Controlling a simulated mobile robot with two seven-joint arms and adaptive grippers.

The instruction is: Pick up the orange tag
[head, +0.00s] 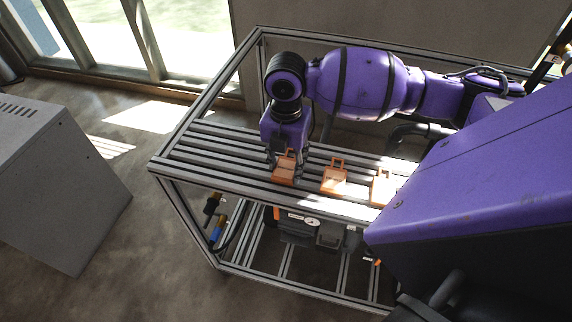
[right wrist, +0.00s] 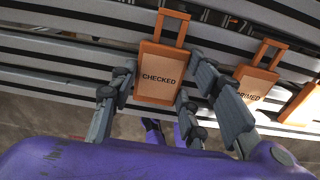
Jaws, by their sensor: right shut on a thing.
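Several orange tags with loop handles lie in a row on the slatted top of a metal-framed bench. The leftmost orange tag (head: 284,173) is under my right gripper (head: 285,153). In the right wrist view this tag (right wrist: 160,78) reads "CHECKED". The fingers of my right gripper (right wrist: 162,88) stand on both sides of it, shut on it. The middle tag (head: 334,179) is apart to the right; its lettering in the wrist view (right wrist: 250,93) is partly covered by a finger. A third tag (head: 381,187) lies further right, partly hidden by my body. My left gripper is not in view.
The bench top (head: 215,150) is clear left of the tags. Tools and a dark case (head: 330,237) sit on the rack below. A grey cabinet (head: 60,180) stands on the floor at the left, with open floor between it and the bench.

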